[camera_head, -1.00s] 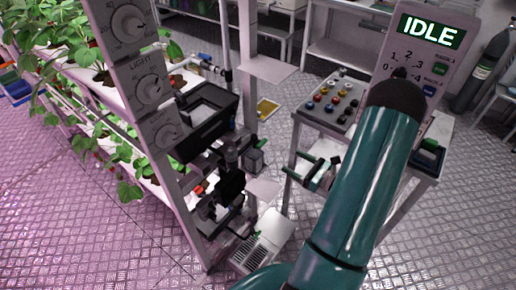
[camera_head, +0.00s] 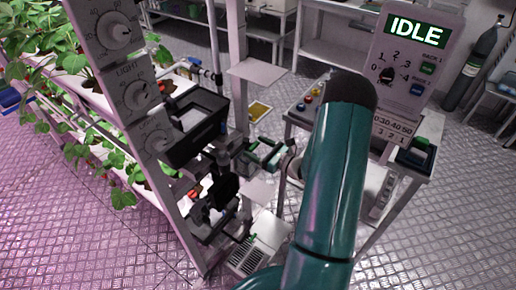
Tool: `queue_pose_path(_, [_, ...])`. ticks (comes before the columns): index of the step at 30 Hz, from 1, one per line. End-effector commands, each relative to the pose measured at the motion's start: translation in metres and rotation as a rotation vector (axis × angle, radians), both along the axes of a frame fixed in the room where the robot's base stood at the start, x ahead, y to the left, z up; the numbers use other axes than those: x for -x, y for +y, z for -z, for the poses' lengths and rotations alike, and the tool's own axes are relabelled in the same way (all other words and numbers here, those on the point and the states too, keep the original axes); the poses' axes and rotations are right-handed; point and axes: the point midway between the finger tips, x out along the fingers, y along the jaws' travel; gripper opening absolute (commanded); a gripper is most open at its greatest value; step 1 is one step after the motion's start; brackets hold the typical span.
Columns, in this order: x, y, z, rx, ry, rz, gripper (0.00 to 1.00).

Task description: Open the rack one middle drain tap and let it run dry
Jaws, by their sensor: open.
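My gripper (camera_head: 262,153), with green and dark fingers, is open beside the rack's end, left of the control table. Dark pipe fittings (camera_head: 222,188) are stacked under that tray on the rack's end. I cannot clearly make out which fitting is the middle drain tap. My gripper and arm overlap part of that area, and I cannot tell whether the gripper touches anything.
The rack (camera_head: 150,130) carries leafy plants and a dial panel (camera_head: 128,70). A white vented box (camera_head: 258,246) stands on the floor below. A control panel (camera_head: 418,55) reading IDLE stands on the table at right. Patterned floor lies open at lower left.

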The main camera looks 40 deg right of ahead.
Motion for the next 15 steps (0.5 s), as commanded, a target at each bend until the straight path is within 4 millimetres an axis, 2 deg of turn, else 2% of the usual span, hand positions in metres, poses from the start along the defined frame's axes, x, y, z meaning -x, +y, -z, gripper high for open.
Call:
queue_pose_path(5, [0.0001,-0.0003,0.0001,0.000,0.000,0.000,0.73])
queue_pose_path(12, [0.0003,-0.0004,0.0002,0.000,0.000,0.000,0.28])
queue_pose_path(15, [0.0005,-0.0005,0.0002,0.001,0.001,0.001,0.28])
